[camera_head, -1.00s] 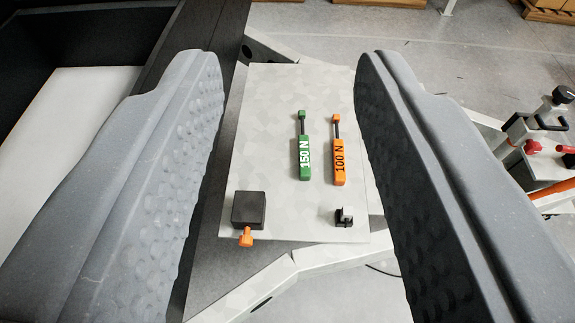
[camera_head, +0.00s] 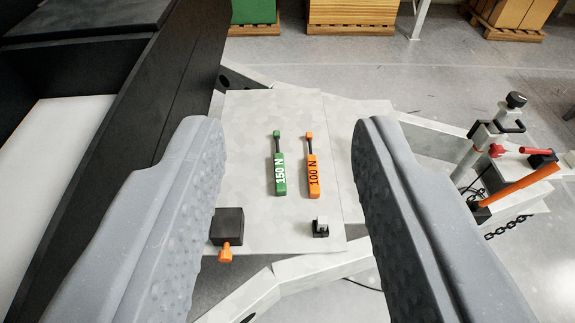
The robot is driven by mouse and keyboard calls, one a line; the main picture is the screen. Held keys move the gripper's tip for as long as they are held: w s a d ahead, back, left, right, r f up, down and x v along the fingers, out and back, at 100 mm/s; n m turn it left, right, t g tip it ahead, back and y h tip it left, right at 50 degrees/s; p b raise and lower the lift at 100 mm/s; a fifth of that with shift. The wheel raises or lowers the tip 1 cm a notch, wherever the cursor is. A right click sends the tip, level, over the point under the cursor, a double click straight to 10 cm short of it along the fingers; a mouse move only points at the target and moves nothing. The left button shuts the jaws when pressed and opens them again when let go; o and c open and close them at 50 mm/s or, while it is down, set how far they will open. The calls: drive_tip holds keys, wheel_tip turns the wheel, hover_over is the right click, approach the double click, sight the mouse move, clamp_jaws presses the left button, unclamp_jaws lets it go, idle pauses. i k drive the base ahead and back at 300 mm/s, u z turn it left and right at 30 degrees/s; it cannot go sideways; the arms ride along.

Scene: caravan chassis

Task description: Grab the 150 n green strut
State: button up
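The green strut (camera_head: 279,175) marked "150 N" lies on a pale panel (camera_head: 246,130) on the chassis, its dark rod and green end pointing away from me. An orange strut (camera_head: 313,177) marked "100 N" lies parallel to it, close on its right. My gripper (camera_head: 287,125) is open and empty, with its two grey fingers spread wide at left and right of the picture. Both struts show in the gap between the fingers, beyond and below them. Neither finger appears to touch a strut.
A black box with an orange knob (camera_head: 227,229) sits at the panel's near left, and a small black-and-white fitting (camera_head: 320,227) at its near right. A dark walled body (camera_head: 150,100) rises on the left. An orange-handled lever (camera_head: 520,185) and post stand right.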

sight(279, 171)
drive_tip(key=i, duration=0.85)
drive_tip(key=u, duration=0.05)
